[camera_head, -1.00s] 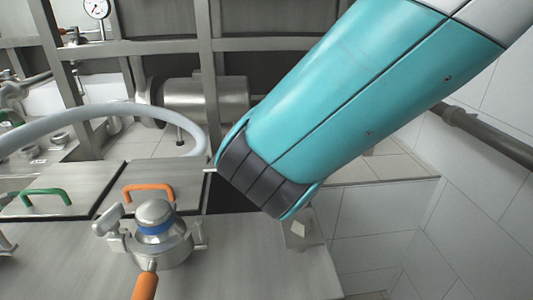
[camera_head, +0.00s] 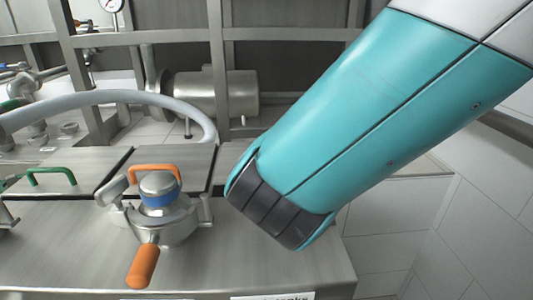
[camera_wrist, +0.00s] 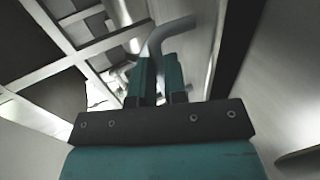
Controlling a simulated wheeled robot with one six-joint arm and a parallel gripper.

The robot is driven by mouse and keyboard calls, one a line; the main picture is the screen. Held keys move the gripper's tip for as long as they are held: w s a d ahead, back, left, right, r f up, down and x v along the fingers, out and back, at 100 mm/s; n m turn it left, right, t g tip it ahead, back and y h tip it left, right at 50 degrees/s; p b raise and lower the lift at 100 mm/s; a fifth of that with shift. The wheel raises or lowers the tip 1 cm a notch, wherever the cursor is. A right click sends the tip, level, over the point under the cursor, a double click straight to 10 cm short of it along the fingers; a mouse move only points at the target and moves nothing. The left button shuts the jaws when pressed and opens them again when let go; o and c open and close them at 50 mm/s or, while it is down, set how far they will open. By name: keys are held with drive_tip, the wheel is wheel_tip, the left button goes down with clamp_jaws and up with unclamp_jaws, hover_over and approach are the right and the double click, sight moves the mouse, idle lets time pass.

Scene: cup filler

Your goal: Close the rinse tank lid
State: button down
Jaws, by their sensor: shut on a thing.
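Two flat steel lids lie on the steel tank top (camera_head: 75,255) in the head view. One lid (camera_head: 50,180) has a green handle (camera_head: 52,175), the other lid (camera_head: 195,158) an orange handle (camera_head: 153,168). Both look closed; I cannot tell which is the rinse tank's. In the wrist view my gripper (camera_wrist: 160,70) has its two teal fingers shut on a bent grey bar (camera_wrist: 168,32), which curves out beyond the fingertips. What the bar belongs to cannot be made out. In the head view my arm hides the fingers and the bar.
A clamped steel fitting with a blue band (camera_head: 160,197) and an orange lever (camera_head: 144,266) stands in front of the orange-handled lid. A pale hose (camera_head: 120,97) arches behind the lids. A steel frame (camera_head: 218,60) stands behind. Tiled floor and wall lie at right.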

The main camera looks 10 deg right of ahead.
drive_tip(key=c, duration=1.1)
unclamp_jaws()
drive_tip(key=shift+c, duration=0.2)
drive_tip(key=p+v, duration=0.1)
drive_tip(key=v, duration=1.6)
drive_tip(key=shift+s, duration=0.2)
drive_tip(key=shift+r, duration=0.15)
